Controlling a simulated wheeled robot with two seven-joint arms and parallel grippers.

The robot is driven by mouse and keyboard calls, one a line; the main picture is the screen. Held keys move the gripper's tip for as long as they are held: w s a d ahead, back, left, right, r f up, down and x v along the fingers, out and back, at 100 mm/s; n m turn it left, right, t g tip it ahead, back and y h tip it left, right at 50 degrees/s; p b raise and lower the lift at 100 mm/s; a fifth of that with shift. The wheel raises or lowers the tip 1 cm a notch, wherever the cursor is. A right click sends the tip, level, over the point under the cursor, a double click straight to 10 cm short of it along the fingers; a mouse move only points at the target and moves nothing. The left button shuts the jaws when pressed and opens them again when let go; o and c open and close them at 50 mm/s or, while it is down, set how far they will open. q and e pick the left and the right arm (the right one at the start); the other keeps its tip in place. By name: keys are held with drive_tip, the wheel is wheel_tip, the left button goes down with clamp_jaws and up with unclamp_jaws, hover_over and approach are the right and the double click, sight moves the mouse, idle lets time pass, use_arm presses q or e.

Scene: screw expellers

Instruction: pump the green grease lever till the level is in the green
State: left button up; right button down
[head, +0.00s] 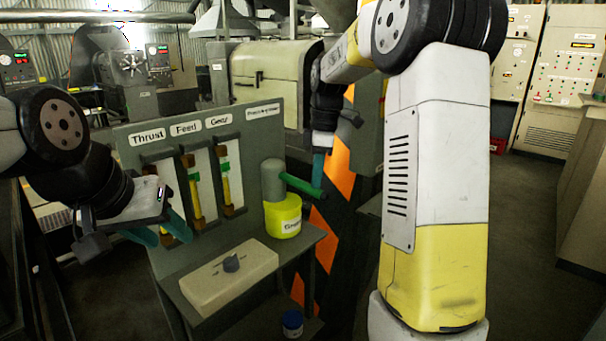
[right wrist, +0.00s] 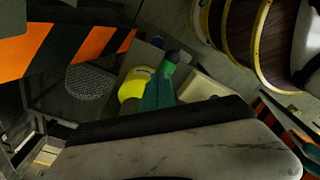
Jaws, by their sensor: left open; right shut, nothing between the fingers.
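The green grease lever (head: 299,185) sticks out to the right from a grey pump head above the yellow grease pot (head: 283,217), sloping slightly down. My right gripper (head: 319,168) is shut and empty, pointing down, with its teal fingertips at or just above the lever's outer end; contact is unclear. In the right wrist view the teal fingers (right wrist: 157,94) overlap the pot (right wrist: 131,88) and sit beside the green lever (right wrist: 176,58). The panel carries sight gauges under Thrust, Feed (head: 195,190) and Gear (head: 225,178); their levels are too small to read. My left gripper (head: 160,231) is open before the panel's left side.
A small blue-capped jar (head: 292,323) stands lower down. An orange-and-black striped post (head: 332,215) is close behind the lever. Open floor lies further right.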

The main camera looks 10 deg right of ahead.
drive_tip(key=d, duration=0.2)
drive_tip(key=d+r, duration=0.1)
drive_tip(key=shift+s, duration=0.3)
wheel_tip(320, 180, up, 8)
drive_tip(key=shift+d, duration=0.4)
drive_tip(key=shift+f, duration=0.1)
idle(0.6)
